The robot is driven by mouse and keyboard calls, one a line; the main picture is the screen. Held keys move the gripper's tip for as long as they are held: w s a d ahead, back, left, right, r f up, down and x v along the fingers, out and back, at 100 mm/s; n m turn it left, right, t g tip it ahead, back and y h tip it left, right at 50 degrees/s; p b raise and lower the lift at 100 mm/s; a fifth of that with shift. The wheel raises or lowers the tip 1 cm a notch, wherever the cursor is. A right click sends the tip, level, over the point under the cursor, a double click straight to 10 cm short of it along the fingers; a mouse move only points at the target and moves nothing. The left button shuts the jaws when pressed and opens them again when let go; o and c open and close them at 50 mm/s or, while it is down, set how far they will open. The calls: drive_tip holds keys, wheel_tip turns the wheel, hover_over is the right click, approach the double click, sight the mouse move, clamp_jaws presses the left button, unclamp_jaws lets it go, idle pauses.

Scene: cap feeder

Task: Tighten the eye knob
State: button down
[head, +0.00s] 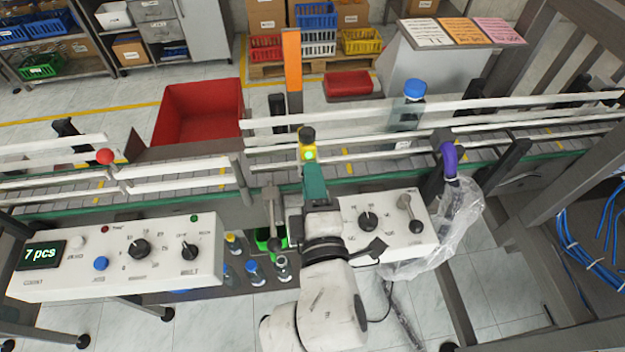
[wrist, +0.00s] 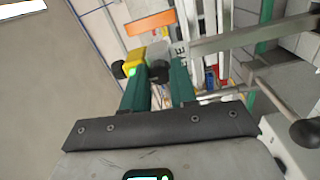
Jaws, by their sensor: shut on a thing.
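The yellow sensor eye (head: 304,152) with a lit green lamp is mounted at the near rail of the conveyor. A black round part sits on top of it. In the wrist view the yellow eye (wrist: 155,55) is just beyond my fingertips, with a black round part (wrist: 119,70) at its left. My gripper (head: 314,172) reaches the eye from the near side with its green fingers. In the wrist view my gripper (wrist: 160,78) is shut on a dark grey round knob (wrist: 159,71), which I take as the eye knob. The head view hides this knob behind my fingers.
An orange upright plate (head: 292,60) stands behind the eye. Control boxes (head: 120,262) and (head: 395,212) flank my arm, with a lever (head: 272,215) close at its left. A blue-capped bottle (head: 409,105) stands on the conveyor at right. A red bin (head: 200,108) is behind.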

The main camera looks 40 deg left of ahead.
drive_tip(key=shift+n, duration=0.6)
drive_tip(key=c, duration=0.9)
unclamp_jaws()
drive_tip(key=shift+b+v, duration=0.9)
drive_tip(key=shift+v, duration=4.5)
drive_tip(key=shift+s+a, duration=0.1)
